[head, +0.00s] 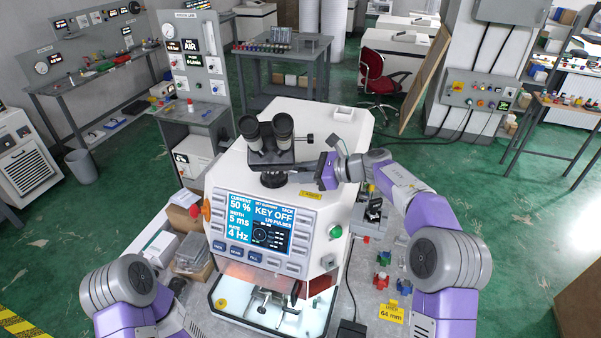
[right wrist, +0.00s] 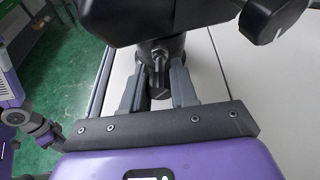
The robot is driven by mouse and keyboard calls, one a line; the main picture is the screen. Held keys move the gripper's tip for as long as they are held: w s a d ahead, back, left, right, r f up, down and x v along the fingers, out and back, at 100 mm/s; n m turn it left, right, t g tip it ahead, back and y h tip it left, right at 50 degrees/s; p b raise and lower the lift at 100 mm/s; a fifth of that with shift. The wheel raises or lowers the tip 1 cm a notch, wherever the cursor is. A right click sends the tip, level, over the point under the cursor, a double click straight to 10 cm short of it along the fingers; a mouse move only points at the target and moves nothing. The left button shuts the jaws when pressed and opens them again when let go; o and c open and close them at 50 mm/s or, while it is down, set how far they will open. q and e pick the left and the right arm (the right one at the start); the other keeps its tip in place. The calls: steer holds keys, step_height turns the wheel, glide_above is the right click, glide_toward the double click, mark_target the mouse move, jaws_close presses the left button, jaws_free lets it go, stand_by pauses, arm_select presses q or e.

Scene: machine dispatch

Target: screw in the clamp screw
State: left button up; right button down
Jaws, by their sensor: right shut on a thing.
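The clamp screw (right wrist: 158,56) shows in the right wrist view as a small metal bolt on the dark round post (right wrist: 162,45) under the microscope head. My right gripper (right wrist: 158,82) has a finger on each side of the screw and is shut on it. In the head view my right gripper (head: 294,177) reaches in from the right, just below the binocular microscope (head: 270,150) on the white machine (head: 340,125). The screw itself is hidden there. My left arm comes in at the lower left of the head view; its gripper is out of the picture.
An open lit chamber (head: 268,305) is below. Red and blue small parts and a yellow 64 mm tag (head: 391,312) lie on the bench at right. Boxes (head: 185,220) stand at left.

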steer(key=shift+f, duration=0.1)
steer(key=c, duration=0.9)
jaws_free()
steer(key=shift+b+v, duration=0.95)
steer(key=shift+v, duration=2.85)
